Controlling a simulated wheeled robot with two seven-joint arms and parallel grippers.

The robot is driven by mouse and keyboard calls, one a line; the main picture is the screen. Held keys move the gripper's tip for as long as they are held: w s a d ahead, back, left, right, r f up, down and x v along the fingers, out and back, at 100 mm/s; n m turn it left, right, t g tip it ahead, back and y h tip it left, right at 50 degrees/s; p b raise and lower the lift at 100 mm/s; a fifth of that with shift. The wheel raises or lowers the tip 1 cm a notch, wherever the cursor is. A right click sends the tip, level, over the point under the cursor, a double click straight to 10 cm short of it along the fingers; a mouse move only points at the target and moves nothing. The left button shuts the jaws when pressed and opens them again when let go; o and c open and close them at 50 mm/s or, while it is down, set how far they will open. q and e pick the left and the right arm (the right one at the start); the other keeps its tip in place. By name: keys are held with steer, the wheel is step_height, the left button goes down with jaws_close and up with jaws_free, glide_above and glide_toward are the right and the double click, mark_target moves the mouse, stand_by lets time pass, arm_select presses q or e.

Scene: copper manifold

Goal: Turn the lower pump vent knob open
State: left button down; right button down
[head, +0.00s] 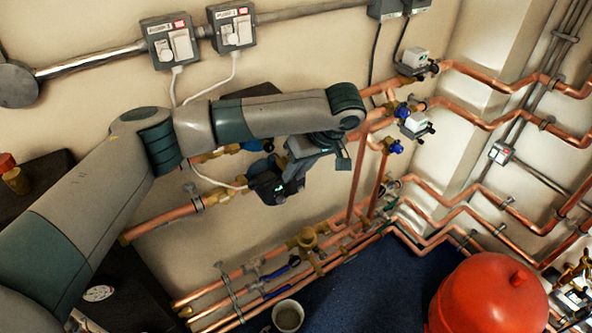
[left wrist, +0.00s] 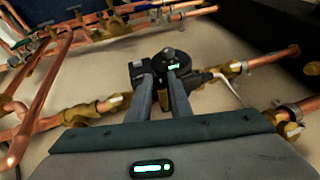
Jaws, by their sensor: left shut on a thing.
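The lower pump (head: 264,184) is a dark body with a small green display on the copper pipe by the wall. It also shows in the left wrist view (left wrist: 173,58), straight ahead of the fingers. My left gripper (head: 296,178) reaches down to the pump's right side in the head view. In the left wrist view its two fingers (left wrist: 162,80) end close together against the pump's front. They are shut on the vent knob, which is mostly hidden between the fingertips, so its turn angle cannot be read. My right gripper is not in view.
Another pump (head: 252,146) sits on the pipe just above, partly behind my left arm. Copper pipes (head: 357,172) stand close to the right. Lower pipes (head: 262,267), a grey cup (head: 288,315) and a red tank (head: 490,297) are below and right.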

arm_select(q)
steer(key=y+p, duration=0.1)
steer(key=p, duration=0.1)
steer(key=g+y+p, duration=0.1)
steer(key=p, duration=0.2)
steer(key=m+g+y+p, duration=0.1)
steer(key=p, duration=0.1)
steer(key=shift+w+d+f, duration=0.15)
steer(key=shift+w+d, duration=0.15)
steer(key=shift+d, duration=0.05)
steer(key=c, duration=1.6)
jaws_free()
